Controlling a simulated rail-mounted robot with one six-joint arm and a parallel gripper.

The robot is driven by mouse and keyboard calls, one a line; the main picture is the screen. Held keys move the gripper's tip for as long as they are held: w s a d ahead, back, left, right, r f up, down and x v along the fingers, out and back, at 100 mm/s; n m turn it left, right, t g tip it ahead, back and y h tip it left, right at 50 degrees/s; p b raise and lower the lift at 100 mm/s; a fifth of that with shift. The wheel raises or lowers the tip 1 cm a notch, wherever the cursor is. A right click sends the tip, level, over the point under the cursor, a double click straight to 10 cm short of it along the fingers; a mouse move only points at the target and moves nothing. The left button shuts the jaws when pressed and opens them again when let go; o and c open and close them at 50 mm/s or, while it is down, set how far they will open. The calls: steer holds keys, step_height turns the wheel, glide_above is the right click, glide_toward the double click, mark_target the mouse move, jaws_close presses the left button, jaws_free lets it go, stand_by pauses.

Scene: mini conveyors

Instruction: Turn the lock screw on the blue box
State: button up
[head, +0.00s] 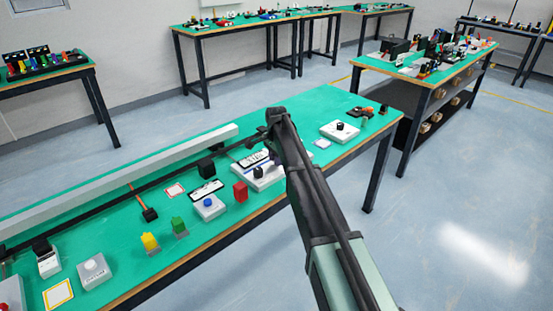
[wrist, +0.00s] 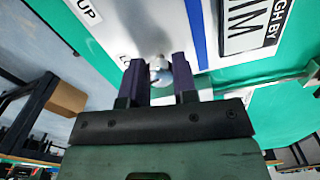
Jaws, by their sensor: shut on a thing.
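In the wrist view, my gripper (wrist: 158,66) has its two dark fingers on either side of a small shiny round metal screw head (wrist: 160,72). It is shut on this screw, which stands on a white panel (wrist: 112,28) with a blue stripe (wrist: 197,30). Part of a label beside the screw is hidden by the left finger. In the head view, my dark arm reaches over the bench and hides the fingers and the screw. A whole blue box cannot be made out in either view.

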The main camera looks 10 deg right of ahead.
steer(key=n, duration=0.4)
steer(key=shift+n, duration=0.3)
steer(key=n, duration=0.3)
steer(key=shift+n, duration=0.4)
steer(key=n, duration=0.8)
steer(key=shift+d, duration=0.1)
steer(key=shift+s+n, duration=0.1)
steer(key=shift+n, duration=0.3)
steer(key=o, duration=0.9)
